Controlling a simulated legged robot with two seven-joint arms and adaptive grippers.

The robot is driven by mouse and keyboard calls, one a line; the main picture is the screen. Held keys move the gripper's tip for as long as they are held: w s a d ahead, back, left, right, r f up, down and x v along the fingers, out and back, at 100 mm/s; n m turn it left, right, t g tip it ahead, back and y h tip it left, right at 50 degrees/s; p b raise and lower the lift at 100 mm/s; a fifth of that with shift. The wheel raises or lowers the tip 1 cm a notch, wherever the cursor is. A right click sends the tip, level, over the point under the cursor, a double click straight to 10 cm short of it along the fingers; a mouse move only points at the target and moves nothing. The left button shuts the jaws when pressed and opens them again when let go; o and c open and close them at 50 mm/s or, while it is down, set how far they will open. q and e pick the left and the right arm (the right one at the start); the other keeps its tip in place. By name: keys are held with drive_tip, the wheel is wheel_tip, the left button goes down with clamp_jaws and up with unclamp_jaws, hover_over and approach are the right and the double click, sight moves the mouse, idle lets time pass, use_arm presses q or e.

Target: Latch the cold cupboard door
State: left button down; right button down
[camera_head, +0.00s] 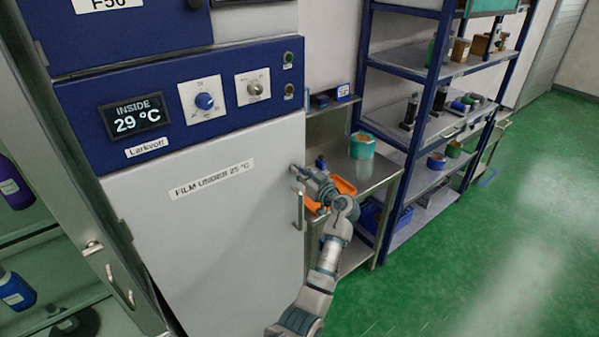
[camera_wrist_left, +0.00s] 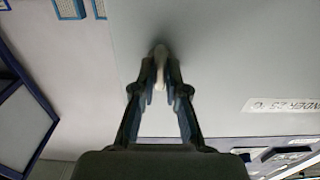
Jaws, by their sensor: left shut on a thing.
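The cold cupboard door (camera_head: 215,220) is a pale grey panel labelled "FILM UNDER 25 °C", below a blue control panel whose display (camera_head: 137,118) reads INSIDE 29 °C. The door looks flush or nearly so with the cupboard front; I cannot tell whether it is latched. Its upright metal handle (camera_head: 300,212) is at the door's right edge. My left gripper (camera_head: 299,174) is at the handle's upper end. In the left wrist view, the gripper (camera_wrist_left: 160,82) is shut on the pale handle (camera_wrist_left: 161,62), close to the door face. My right gripper is not in view.
A steel side table (camera_head: 373,172) with an orange tray (camera_head: 343,187) and a teal-banded tub (camera_head: 362,146) stands just right of the cupboard. A blue shelf rack (camera_head: 405,150) stands beyond it. Bottles stand behind glass at left. The green floor at right is clear.

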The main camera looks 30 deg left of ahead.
use_arm(q)
drive_tip(key=m, duration=0.4)
drive_tip(key=shift+w+r, duration=0.1)
drive_tip(key=m+p, duration=0.2)
drive_tip(key=m, duration=0.3)
drive_tip(key=m+p, duration=0.2)
drive_tip(key=m, duration=0.1)
drive_tip(key=shift+w+d+m, duration=0.1)
drive_tip(key=shift+m, duration=0.2)
drive_tip(key=m+p, duration=0.2)
drive_tip(key=m, duration=0.1)
drive_tip(key=shift+p, duration=0.3)
drive_tip(key=shift+m+p, duration=0.65)
drive_tip(key=shift+m, duration=0.45)
drive_tip(key=shift+f, duration=0.2)
